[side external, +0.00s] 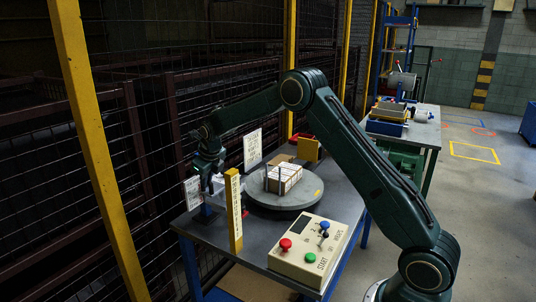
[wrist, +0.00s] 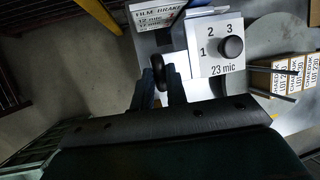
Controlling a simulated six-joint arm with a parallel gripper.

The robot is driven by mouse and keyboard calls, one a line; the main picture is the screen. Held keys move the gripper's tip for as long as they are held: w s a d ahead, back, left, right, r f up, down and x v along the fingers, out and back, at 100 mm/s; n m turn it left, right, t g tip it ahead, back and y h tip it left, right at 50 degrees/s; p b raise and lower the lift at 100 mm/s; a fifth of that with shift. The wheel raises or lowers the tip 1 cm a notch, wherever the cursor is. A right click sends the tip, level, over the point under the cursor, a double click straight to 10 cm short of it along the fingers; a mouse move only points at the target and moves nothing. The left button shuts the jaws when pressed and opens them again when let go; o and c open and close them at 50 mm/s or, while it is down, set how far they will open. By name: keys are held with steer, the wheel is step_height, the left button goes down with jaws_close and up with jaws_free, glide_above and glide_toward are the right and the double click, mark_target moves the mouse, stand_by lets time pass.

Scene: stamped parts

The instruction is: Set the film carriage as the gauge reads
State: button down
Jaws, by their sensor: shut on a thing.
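The film carriage (wrist: 213,47) is a white block in the wrist view, with a black knob, the numbers 1, 2 and 3 around it and "23 mic" printed below. My gripper (wrist: 160,78) is shut on a dark handle (wrist: 158,66) at the carriage's left side. In the side view my gripper (side external: 209,172) is low at the table's far left, and the carriage (side external: 218,184) shows pale beside it. A yellow post (side external: 235,215) with scale marks stands just in front; its figures are too small to read. The knob's setting cannot be told.
A grey turntable (side external: 285,199) bears white-labelled boxes (side external: 284,179). A "FILM BRAKE" sign (wrist: 158,16) stands behind the carriage. A control box (side external: 305,262) with red and green buttons and blue and black levers is at the front. Another sign (side external: 252,149) stands behind; mesh fencing runs along the left.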

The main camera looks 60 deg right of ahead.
mark_target(207, 192)
step_height(207, 192, down, 5)
steer(key=c, duration=1.5)
jaws_free()
steer(key=shift+o, duration=0.5)
steer(key=shift+r, duration=0.2)
steer(key=shift+s+a+r, duration=0.1)
steer(key=shift+s+r, duration=0.05)
steer(key=shift+r, duration=0.25)
steer(key=v, duration=1.2)
steer(key=shift+s+r, duration=0.15)
steer(key=shift+r, duration=0.2)
